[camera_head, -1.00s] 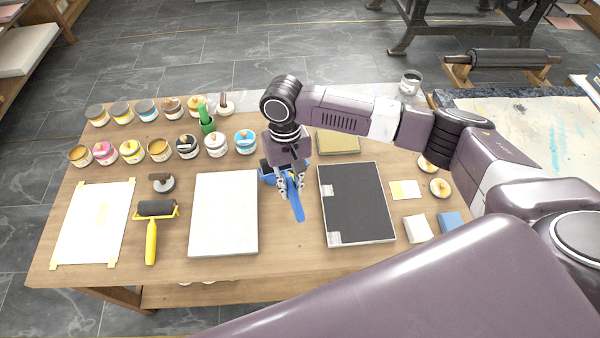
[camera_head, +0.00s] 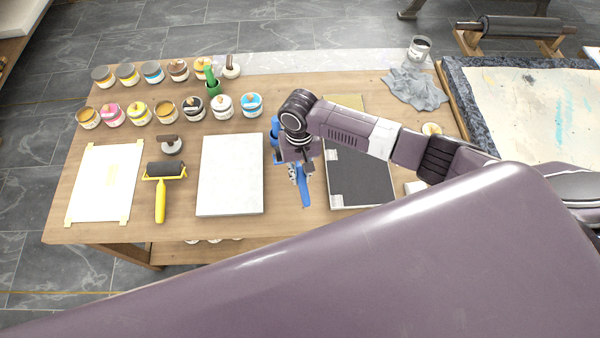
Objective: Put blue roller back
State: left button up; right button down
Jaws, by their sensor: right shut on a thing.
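The blue roller (camera_head: 305,190) is on the wooden table between the white slab (camera_head: 230,175) and the dark slab (camera_head: 362,178). Its blue handle points toward the front edge, and a blue part of its head shows behind my gripper. My right gripper (camera_head: 299,174) points down over the roller and is shut on it. The gripper hides the roller's middle, and I cannot tell whether the roller touches the table. My left gripper is not in view.
A yellow-handled roller (camera_head: 162,190) lies left of the white slab, beside a taped sheet (camera_head: 104,183). Several ink jars (camera_head: 193,107) stand at the back left. A grey cloth (camera_head: 415,90) and glass jar (camera_head: 418,50) are at the back right. My arm covers the right front.

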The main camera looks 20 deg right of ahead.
notch_tip(320, 180, down, 3)
jog(key=b, duration=0.3)
jog(key=shift+f, duration=1.4)
jog(key=shift+f, duration=0.15)
jog(key=c, duration=1.8)
grip_release()
jog(key=shift+o, duration=0.2)
jog(key=r, duration=0.8)
jog(key=w+r, duration=0.1)
jog(key=r, duration=0.3)
jog(key=shift+d, duration=0.1)
